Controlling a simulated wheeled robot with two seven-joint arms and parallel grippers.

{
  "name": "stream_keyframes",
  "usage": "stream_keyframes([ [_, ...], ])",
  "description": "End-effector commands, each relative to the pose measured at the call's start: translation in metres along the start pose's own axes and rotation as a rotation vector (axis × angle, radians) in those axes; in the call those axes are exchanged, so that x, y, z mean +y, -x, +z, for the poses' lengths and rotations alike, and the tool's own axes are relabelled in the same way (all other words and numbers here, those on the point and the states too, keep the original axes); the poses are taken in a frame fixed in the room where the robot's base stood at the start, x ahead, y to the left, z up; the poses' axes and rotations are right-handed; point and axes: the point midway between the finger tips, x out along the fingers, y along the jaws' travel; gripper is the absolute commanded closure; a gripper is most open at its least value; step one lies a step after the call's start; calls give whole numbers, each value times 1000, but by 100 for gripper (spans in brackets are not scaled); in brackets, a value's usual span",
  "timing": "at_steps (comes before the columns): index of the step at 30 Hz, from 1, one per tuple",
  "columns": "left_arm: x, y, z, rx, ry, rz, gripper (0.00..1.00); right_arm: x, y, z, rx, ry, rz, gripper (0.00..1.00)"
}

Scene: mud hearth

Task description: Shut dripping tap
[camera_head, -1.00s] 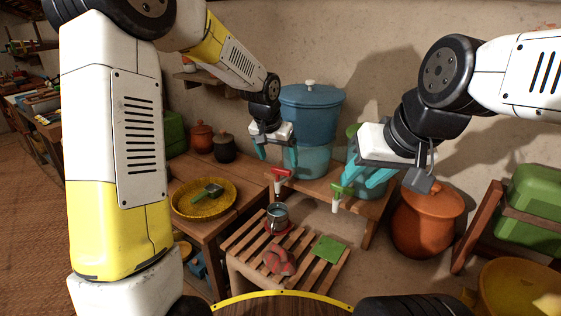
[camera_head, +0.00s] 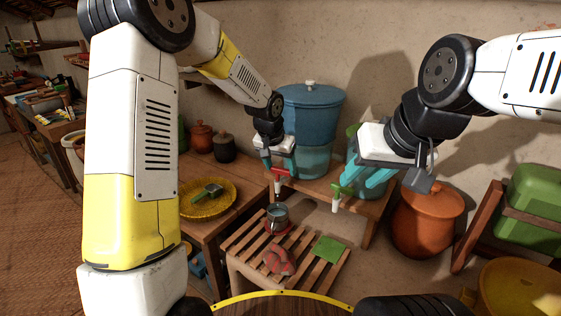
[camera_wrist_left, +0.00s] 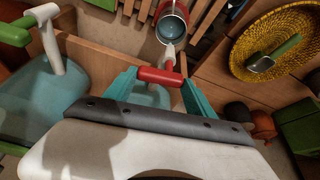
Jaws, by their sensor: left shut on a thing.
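The red-handled tap (camera_head: 280,174) with a white spout sticks out in front of the blue water container (camera_head: 310,120). In the left wrist view its red handle (camera_wrist_left: 160,76) lies across between the teal fingers. My left gripper (camera_head: 281,168) is shut on this handle. A metal cup (camera_head: 277,214) stands below the spout on a slatted stool and also shows in the left wrist view (camera_wrist_left: 172,25). I cannot make out any drops.
The slatted stool (camera_head: 240,240) also holds a green cloth (camera_head: 329,249) and a red patterned cloth (camera_head: 279,261). A yellow basket (camera_head: 207,208) with a green scoop is on the left table. An orange clay pot (camera_head: 428,220) stands at right.

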Motion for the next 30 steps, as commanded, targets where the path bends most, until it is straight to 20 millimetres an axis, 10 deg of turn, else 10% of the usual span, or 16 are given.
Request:
stream_keyframes([
  [22, -1, 1, 2, 0, -180, 74, 77, 0, 0, 0, 0, 0, 0, 64],
  [23, -1, 1, 2, 0, -180, 74, 33, 0, 0, 0, 0, 0, 0, 64],
  [24, -1, 1, 2, 0, -180, 74, 25, 0, 0, 0, 0, 0, 0, 64],
  [30, -1, 1, 2, 0, -179, 74, 15, 0, 0, 0, 0, 0, 0, 64],
])
